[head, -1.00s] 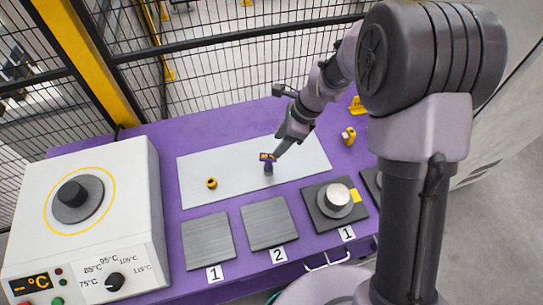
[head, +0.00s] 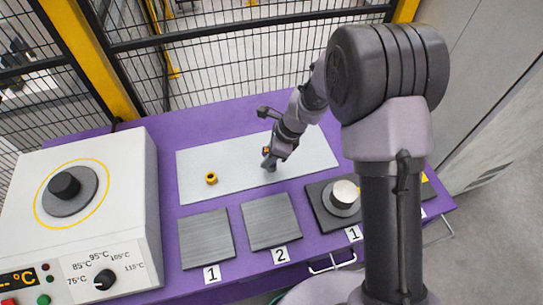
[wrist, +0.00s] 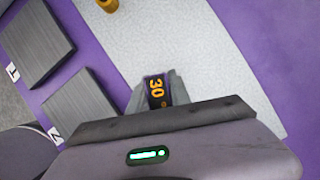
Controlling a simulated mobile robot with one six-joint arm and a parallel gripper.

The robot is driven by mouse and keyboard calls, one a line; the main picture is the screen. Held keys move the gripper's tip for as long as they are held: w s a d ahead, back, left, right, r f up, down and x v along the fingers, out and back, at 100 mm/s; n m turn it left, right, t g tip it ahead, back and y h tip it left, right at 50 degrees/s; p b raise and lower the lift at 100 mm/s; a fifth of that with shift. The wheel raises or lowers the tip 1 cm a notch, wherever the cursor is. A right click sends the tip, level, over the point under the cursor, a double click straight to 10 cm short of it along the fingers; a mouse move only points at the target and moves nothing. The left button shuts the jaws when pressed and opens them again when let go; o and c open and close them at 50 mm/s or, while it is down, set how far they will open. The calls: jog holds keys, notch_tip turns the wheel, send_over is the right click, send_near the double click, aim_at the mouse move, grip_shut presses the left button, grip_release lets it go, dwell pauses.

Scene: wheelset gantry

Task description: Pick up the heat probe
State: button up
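The heat probe (wrist: 156,92) is a small dark device with an orange display reading 30. It shows in the wrist view between the two grey fingers of my gripper (wrist: 158,90), one on each side of it. In the head view my gripper (head: 270,164) is down at the probe over the light grey mat (head: 220,166), and hides most of it. The fingers are very close to the probe's sides. I cannot tell whether they press on it or stand slightly apart.
Two grey plates, labelled 1 (head: 206,239) and 2 (head: 269,221), lie in front. A silver cylinder (head: 345,194) sits on a dark plate at right. A white heater unit (head: 110,195) stands at left.

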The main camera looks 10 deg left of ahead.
grip_shut()
jog(key=shift+r, duration=0.1)
